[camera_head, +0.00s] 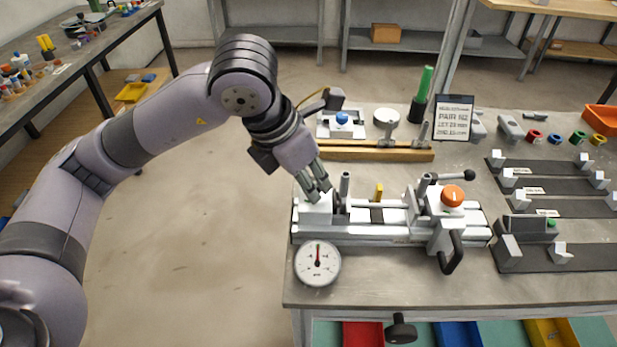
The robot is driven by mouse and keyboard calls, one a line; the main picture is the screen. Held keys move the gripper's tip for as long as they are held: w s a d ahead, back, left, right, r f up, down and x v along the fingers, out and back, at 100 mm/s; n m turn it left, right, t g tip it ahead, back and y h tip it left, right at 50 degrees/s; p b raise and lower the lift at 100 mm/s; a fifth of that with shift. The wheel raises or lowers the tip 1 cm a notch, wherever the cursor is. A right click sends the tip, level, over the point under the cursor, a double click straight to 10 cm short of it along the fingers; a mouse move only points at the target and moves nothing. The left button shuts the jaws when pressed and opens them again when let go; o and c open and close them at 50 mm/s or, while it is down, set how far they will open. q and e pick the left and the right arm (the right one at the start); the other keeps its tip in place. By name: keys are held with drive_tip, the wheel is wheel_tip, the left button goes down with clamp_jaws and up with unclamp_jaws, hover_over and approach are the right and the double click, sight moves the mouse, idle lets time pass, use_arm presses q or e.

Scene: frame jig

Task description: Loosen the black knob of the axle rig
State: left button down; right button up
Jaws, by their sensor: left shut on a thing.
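The axle rig (395,237) is a white fixture with long rails lying across the front of the grey workbench. An orange knob (453,195) stands on its right part, and a black handle (452,252) hangs at its front right. My left gripper (320,194) comes down from the upper left onto the rig's left end, over a white block (315,211). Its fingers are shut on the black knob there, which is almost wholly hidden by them. My right gripper is not in view.
A round dial gauge (317,263) stands at the rig's front left. A black ball-ended lever (468,175) sticks out behind the orange knob. Behind the rig are a wooden bar (375,153), a sign (453,117) and a green-handled tool (424,85). Dark rails (560,205) fill the right side.

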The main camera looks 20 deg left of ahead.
use_arm(q)
drive_tip(key=c, duration=1.3)
unclamp_jaws()
drive_tip(key=shift+r, duration=0.1)
drive_tip(key=v, duration=1.1)
drive_tip(key=shift+s+a+r, duration=0.2)
drive_tip(key=shift+r, duration=0.15)
